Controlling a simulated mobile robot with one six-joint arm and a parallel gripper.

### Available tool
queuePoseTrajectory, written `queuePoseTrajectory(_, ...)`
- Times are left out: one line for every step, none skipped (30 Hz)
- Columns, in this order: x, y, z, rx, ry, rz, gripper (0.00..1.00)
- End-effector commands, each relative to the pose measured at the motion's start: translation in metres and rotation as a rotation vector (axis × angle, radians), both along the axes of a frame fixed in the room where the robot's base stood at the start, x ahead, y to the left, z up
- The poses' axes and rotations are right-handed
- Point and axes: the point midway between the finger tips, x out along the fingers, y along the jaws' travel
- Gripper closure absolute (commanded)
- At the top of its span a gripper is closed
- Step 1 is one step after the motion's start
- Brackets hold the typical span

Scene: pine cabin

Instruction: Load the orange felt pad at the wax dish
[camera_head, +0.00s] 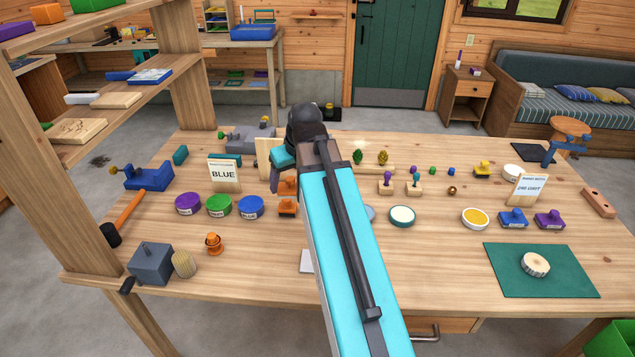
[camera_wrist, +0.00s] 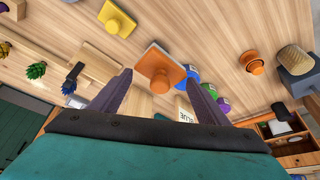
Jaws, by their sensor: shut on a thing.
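An orange felt pad with a knob handle and a pale base (camera_wrist: 160,60) is between the two fingertips of my gripper (camera_wrist: 158,82) in the wrist view. The gripper is shut on it. In the head view my gripper is over the middle of the table, partly hidden by my arm, with orange pieces (camera_head: 287,208) just below and beside it. A round white dish with a yellow-orange fill (camera_head: 475,218) stands at right of centre. Another white dish with a pale fill (camera_head: 402,216) stands nearer my arm. I cannot tell which is the wax dish.
Purple, green and blue jars (camera_head: 219,206) and a BLUE sign (camera_head: 224,174) stand left of the gripper. Blue and purple handled pads (camera_head: 513,219), another sign (camera_head: 526,189) and a green mat (camera_head: 570,280) with a wood disc are at right. The front middle right is clear.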

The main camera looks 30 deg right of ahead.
Motion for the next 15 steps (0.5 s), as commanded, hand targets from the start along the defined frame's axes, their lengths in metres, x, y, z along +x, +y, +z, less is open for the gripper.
queuePoseTrajectory(0.007,0.015,0.003,0.0,-0.001,0.006,0.48)
queuePoseTrajectory(0.01,0.022,0.004,0.0,-0.001,0.007,0.48)
queuePoseTrajectory(0.014,0.032,0.006,0.0,-0.001,0.007,0.48)
queuePoseTrajectory(0.017,0.039,0.008,0.0,0.0,0.008,0.48)
queuePoseTrajectory(0.019,0.046,0.009,0.0,0.0,0.008,0.48)
queuePoseTrajectory(0.023,0.057,0.011,0.0,0.0,0.009,0.48)
queuePoseTrajectory(0.025,0.064,0.012,0.001,0.0,0.009,0.48)
queuePoseTrajectory(0.028,0.072,0.014,0.0,-0.001,0.01,0.48)
queuePoseTrajectory(0.031,0.082,0.016,0.0,-0.001,0.01,0.48)
queuePoseTrajectory(0.033,0.089,0.018,0.0,-0.001,0.011,0.48)
queuePoseTrajectory(0.035,0.097,0.019,0.0,-0.001,0.01,0.48)
queuePoseTrajectory(0.038,0.108,0.021,0.0,-0.001,0.012,0.48)
queuePoseTrajectory(0.039,0.115,0.023,0.001,-0.001,0.011,0.48)
queuePoseTrajectory(0.041,0.123,0.024,0.0,-0.001,0.013,0.48)
queuePoseTrajectory(0.043,0.132,0.026,0.0,-0.001,0.012,0.48)
